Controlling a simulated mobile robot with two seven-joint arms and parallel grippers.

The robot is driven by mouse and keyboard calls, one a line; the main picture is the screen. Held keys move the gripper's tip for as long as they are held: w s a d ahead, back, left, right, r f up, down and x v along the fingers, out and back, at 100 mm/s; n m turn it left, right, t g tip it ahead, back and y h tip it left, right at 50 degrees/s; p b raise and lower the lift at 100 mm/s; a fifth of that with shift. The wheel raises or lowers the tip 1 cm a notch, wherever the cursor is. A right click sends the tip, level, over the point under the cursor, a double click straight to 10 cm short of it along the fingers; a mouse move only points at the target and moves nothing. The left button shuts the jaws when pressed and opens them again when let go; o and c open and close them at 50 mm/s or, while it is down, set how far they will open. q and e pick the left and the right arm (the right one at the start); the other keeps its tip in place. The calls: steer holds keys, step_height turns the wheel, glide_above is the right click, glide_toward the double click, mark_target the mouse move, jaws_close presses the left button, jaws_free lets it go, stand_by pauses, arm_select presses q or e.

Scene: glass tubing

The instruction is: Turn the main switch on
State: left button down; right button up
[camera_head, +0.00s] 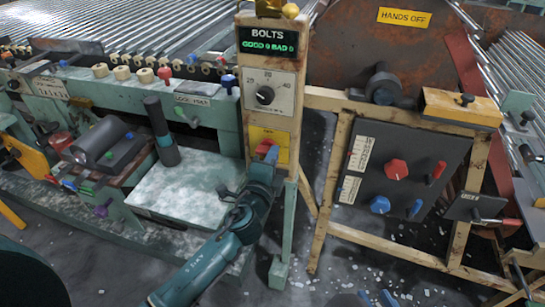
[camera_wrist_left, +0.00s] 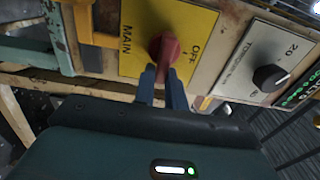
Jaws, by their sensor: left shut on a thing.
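The main switch is a red rotary knob (camera_head: 267,148) on a yellow plate (camera_head: 283,138) low on the wooden post. In the left wrist view the knob (camera_wrist_left: 165,50) sits on the plate (camera_wrist_left: 133,62), between the printed words MAIN and OFF. My left gripper (camera_head: 268,157) has come up from below and is shut on the knob's handle. Its two blue fingers (camera_wrist_left: 162,82) lie on either side of the handle in the left wrist view. They hide part of it. My right gripper (camera_head: 377,298) shows only as two blue fingertips, apart and empty, at the bottom edge.
Above the switch are a black dial (camera_head: 265,95) and a BOLTS display (camera_head: 268,42). A dark panel (camera_head: 400,150) with red and blue knobs stands to the right. A green machine bench (camera_head: 190,190) with a grey roller is on the left. Shards litter the floor.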

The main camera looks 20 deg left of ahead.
arm_select(q)
steer(key=c, duration=1.4)
jaws_free()
steer(key=shift+c, duration=0.2)
steer(key=s+b, duration=0.1)
steer(key=s, duration=1.2)
steer(key=shift+a, duration=0.2)
arm_select(e)
steer(key=shift+s+d+r, duration=0.1)
steer(key=shift+d+r, duration=0.15)
steer(key=shift+d, duration=0.15)
arm_select(q)
steer(key=shift+s, duration=0.1)
